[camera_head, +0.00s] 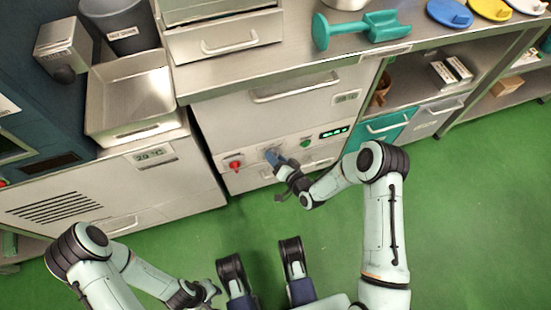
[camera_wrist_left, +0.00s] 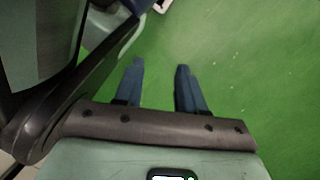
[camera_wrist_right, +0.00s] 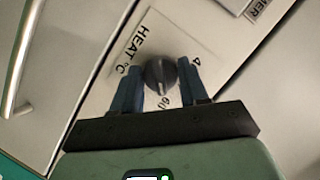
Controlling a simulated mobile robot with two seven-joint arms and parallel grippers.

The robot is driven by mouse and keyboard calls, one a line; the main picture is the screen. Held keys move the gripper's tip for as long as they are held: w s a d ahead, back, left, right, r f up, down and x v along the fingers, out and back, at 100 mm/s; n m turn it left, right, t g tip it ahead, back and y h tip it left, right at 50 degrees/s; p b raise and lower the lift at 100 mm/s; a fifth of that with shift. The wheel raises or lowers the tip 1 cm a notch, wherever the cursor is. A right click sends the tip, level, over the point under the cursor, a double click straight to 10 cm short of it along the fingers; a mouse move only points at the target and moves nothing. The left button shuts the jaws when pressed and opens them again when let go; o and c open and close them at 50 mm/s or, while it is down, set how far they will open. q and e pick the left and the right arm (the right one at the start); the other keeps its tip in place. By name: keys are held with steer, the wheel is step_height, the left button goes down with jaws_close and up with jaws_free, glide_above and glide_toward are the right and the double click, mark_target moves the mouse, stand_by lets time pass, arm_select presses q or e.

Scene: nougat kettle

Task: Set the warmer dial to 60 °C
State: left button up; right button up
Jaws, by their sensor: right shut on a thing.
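The warmer dial (camera_wrist_right: 160,74) is a dark round knob on a pale panel in the right wrist view. The panel print beside it reads "HEAT °C", with a "4" and a partly hidden "60" near the knob. My right gripper (camera_wrist_right: 161,82) has a blue finger on each side of the dial and is shut on it. In the head view my right gripper (camera_head: 274,157) is at the warmer's front panel (camera_head: 257,172), and hides the dial. Where the dial points is hard to tell. My left gripper (camera_wrist_left: 160,72) is open and empty above the green floor.
The warmer panel has a red knob (camera_head: 234,165) at left and a green-lit display (camera_head: 334,132) at right. A drawer handle (camera_head: 294,89) sticks out above. A metal tray (camera_head: 128,95) stands at left. The counter (camera_head: 271,60) holds a teal tool (camera_head: 360,29). Green floor is clear in front.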

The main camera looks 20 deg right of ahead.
arm_select(q)
steer(key=shift+s+f, duration=0.25)
steer(key=shift+s, duration=0.3)
arm_select(e)
steer(key=shift+m+y, duration=0.3)
steer(key=shift+m, duration=0.1)
steer(key=o, duration=1)
steer(key=shift+o, duration=0.2)
arm_select(q)
steer(key=w+r+t+p, duration=0.2)
steer(key=w+r+p, duration=0.1)
steer(key=w+r, duration=0.2)
steer(key=w+d, duration=0.1)
steer(key=w, duration=0.1)
steer(key=shift+w, duration=0.3)
arm_select(e)
steer(key=v, duration=1.3)
steer(key=shift+s, duration=0.2)
arm_select(q)
steer(key=shift+a+f, duration=0.1)
arm_select(e)
steer(key=shift+f, duration=0.1)
